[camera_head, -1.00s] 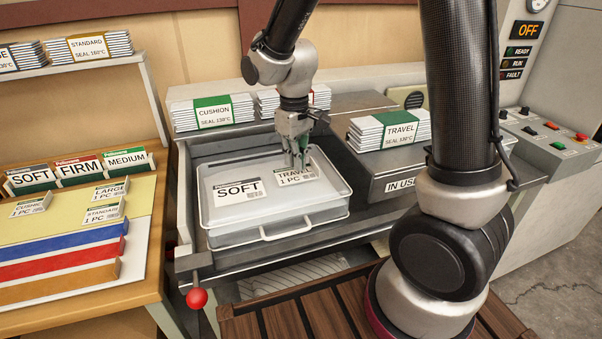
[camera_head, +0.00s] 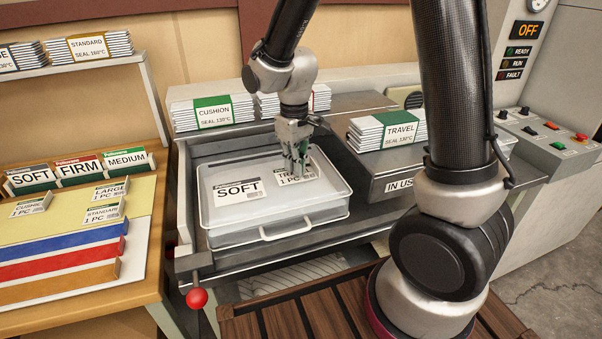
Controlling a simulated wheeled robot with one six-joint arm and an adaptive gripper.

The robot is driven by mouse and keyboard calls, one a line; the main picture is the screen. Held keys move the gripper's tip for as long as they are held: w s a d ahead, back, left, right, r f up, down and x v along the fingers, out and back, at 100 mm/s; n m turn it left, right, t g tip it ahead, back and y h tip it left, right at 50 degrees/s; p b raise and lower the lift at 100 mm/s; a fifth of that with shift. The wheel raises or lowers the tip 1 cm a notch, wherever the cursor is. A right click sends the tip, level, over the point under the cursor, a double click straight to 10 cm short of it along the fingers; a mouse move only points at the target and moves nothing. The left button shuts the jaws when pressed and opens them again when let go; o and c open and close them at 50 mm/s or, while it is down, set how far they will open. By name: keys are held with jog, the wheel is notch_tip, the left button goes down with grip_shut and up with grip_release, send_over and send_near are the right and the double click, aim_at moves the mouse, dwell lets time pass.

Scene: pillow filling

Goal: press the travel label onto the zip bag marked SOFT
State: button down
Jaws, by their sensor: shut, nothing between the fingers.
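The clear zip bag (camera_head: 235,210) lies flat on the metal bed of the machine, with a SOFT label (camera_head: 239,189) on its left part. The white travel label, marked 1 PC (camera_head: 296,180), lies on the bag's upper right part. My gripper (camera_head: 298,177) points down over this label, shut and empty. Its fingertips appear at the label's face and hide part of the word TRAVEL. Whether they touch it cannot be told for sure.
A stack banded TRAVEL (camera_head: 389,131) sits on the box marked IN USE to the right. A CUSHION stack (camera_head: 212,112) stands behind the bag. A red-knobbed lever (camera_head: 197,298) is at front left. The label table (camera_head: 140,225) stands at left.

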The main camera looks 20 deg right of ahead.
jog(key=shift+f, duration=0.4)
jog(key=shift+r, duration=2.05)
